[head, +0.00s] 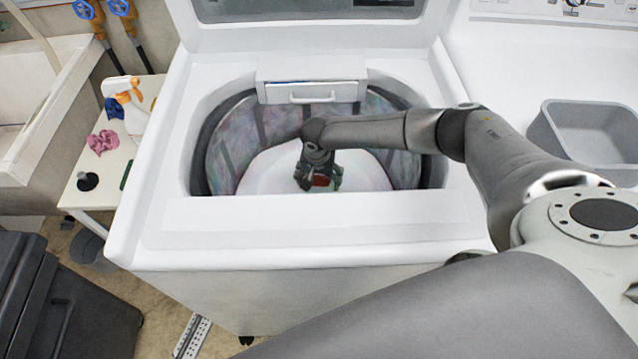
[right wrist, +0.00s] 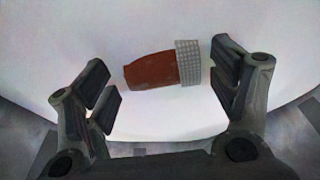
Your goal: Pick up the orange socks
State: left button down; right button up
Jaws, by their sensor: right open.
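The orange sock (right wrist: 152,72), rust-orange with a grey ribbed cuff (right wrist: 189,63), lies on the white floor of the washer drum in the right wrist view. A small part of the sock (head: 321,180) shows in the head view, mostly hidden by my right gripper. My right gripper (head: 320,186) reaches down inside the drum. In the right wrist view its open fingers (right wrist: 165,90) stand on either side of the sock, with gaps at both ends. I cannot tell how far above the floor they are. Only one sock item is visible. My left gripper is not in view.
The top-load washer (head: 300,236) is open, its rim and drum wall around my right arm. A grey tub (head: 590,135) stands at right on the neighbouring machine. A side table (head: 105,185) with a pink cloth (head: 102,142) and bottles (head: 128,105) is at left.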

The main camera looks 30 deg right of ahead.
jog(key=shift+f, duration=0.65)
jog(key=shift+c, duration=0.5)
jog(key=shift+r, duration=0.1)
jog(key=c, duration=1.1)
